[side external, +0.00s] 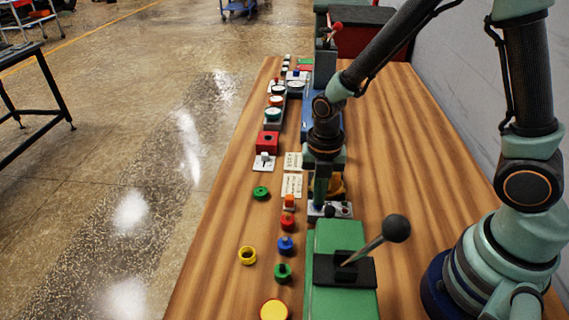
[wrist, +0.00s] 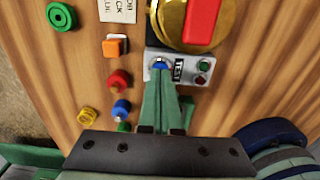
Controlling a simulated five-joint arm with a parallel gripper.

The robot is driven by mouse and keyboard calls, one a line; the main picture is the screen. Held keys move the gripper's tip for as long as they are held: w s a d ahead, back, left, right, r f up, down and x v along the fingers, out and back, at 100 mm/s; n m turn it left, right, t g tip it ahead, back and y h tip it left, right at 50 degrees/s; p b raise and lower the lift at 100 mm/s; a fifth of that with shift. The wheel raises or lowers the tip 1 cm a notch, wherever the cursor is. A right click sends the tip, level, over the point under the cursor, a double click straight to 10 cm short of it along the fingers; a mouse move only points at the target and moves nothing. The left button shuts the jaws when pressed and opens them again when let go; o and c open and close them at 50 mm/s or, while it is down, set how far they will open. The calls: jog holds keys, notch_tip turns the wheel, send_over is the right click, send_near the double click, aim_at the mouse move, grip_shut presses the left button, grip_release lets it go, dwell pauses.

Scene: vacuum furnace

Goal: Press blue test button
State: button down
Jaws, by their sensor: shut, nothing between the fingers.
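The blue test button (wrist: 160,65) sits on a small grey panel (wrist: 152,54) beside a "TEST" label (wrist: 178,70) in the wrist view. My gripper (wrist: 161,78) is shut and empty, and its fingertips overlap the button's near edge. I cannot tell whether they touch it. In the side view my gripper (side external: 319,200) points down at the left part of the grey panel (side external: 343,209) and hides the blue button.
The panel also has a green lamp (wrist: 205,65) and a red one (wrist: 201,80). A brass dome with a red bar (wrist: 202,20) stands just beyond. A green block with a black-knobbed lever (side external: 396,228) stands in front. Several coloured knobs (side external: 286,245) line the table's left.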

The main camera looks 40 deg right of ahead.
jog(key=shift+s+f, duration=0.15)
jog(key=shift+f, duration=0.75)
notch_tip(320, 180, up, 15)
jog(key=shift+w, duration=0.3)
jog(key=shift+f, duration=0.1)
jog(key=s+d+r+m+t, duration=0.2)
jog(key=d+r+m, duration=0.1)
jog(key=m, duration=1)
jog(key=s+d+r+m+t, duration=0.3)
jog(key=r+m, duration=0.1)
jog(key=m, duration=1)
jog(key=shift+d+r+t, duration=0.3)
jog(key=shift+r, duration=0.1)
